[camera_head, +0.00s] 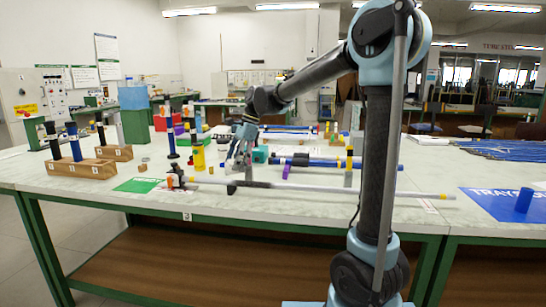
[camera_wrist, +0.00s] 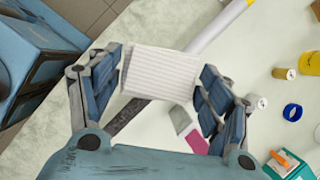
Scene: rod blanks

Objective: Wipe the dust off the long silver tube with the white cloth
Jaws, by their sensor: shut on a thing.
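The long silver tube (camera_head: 350,190) lies low across the front of the table in the head view, with yellow bands near its ends. In the wrist view the tube (camera_wrist: 215,32) runs diagonally beneath my gripper. A dark grey stretch (camera_wrist: 126,117) lies on the tube's line below the cloth; it looks like dust. My gripper (camera_head: 237,163) is above the tube's left part. In the wrist view my gripper (camera_wrist: 160,90) is shut on the white ribbed cloth (camera_wrist: 160,75), which hides part of the tube. I cannot tell whether the cloth touches the tube.
Wooden blocks with upright rods (camera_head: 92,166) stand at the left, beside a green mat (camera_head: 138,185). A blue tube (camera_head: 325,163) and small coloured pieces lie behind the silver tube. A blue tray mat (camera_head: 490,205) is at the right. The front table strip is clear.

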